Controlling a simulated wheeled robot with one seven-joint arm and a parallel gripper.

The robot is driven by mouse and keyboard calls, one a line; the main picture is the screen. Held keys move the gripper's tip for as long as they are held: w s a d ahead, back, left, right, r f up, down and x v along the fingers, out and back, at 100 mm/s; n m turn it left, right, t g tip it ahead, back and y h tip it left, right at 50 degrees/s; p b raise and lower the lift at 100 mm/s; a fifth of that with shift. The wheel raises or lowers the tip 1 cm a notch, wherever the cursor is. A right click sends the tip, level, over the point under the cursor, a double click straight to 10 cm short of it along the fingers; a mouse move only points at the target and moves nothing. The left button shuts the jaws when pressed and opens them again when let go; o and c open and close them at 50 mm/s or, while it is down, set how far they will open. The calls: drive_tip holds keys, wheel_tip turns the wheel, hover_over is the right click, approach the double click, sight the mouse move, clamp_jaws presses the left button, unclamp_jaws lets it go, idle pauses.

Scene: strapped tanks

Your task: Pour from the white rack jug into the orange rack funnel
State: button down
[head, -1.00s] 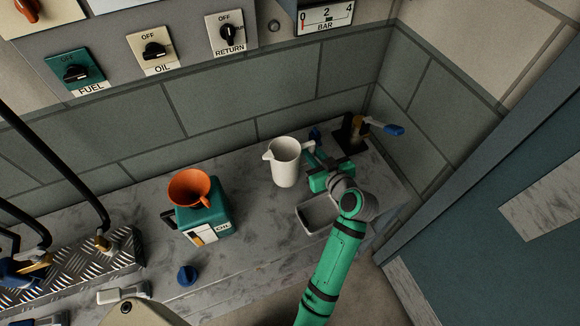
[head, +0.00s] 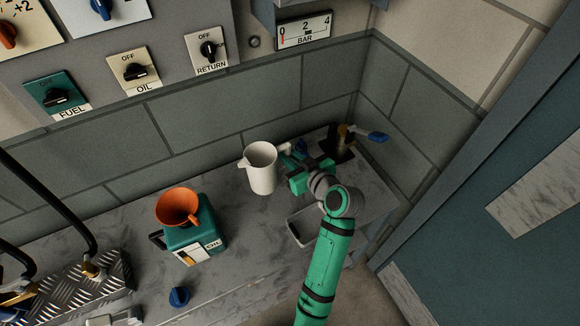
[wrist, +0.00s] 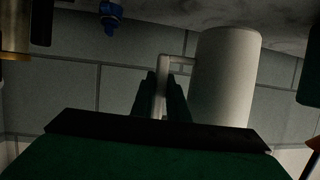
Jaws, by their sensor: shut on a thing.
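The white jug (head: 261,172) is roughly upright in the head view, with its spout to the left and its handle to the right. My gripper (head: 293,166) is shut on the handle from the right. In the wrist view, the handle (wrist: 162,88) sits between the two dark fingers and the jug's body (wrist: 225,75) is to the right. The orange funnel (head: 178,206) sits on top of a green can marked OIL (head: 196,242), to the left of and nearer than the jug. The jug's contents are not visible.
A grey tray (head: 293,231) lies beside my arm. A brass valve with a blue lever (head: 370,137) stands at the back right. A blue knob (head: 179,297) lies in front of the can. A ridged metal block with hoses (head: 75,285) is at left. The wall is close behind.

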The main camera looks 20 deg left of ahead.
drive_tip(key=s+a+r+n+g+y, duration=0.2)
drive_tip(key=s+a+r+n+g, duration=0.1)
drive_tip(key=s+a+r+n, duration=0.4)
drive_tip(key=shift+s+a+r+n+g, duration=0.35)
drive_tip(key=shift+s+a+r, duration=1.45)
drive_tip(key=shift+a+r, duration=0.85)
drive_tip(key=shift+d+r, duration=0.15)
drive_tip(key=shift+r+n, duration=0.35)
drive_tip(key=shift+r+n+t, duration=0.3)
drive_tip(key=shift+r+t, duration=0.05)
drive_tip(key=shift+t, duration=0.1)
idle(0.6)
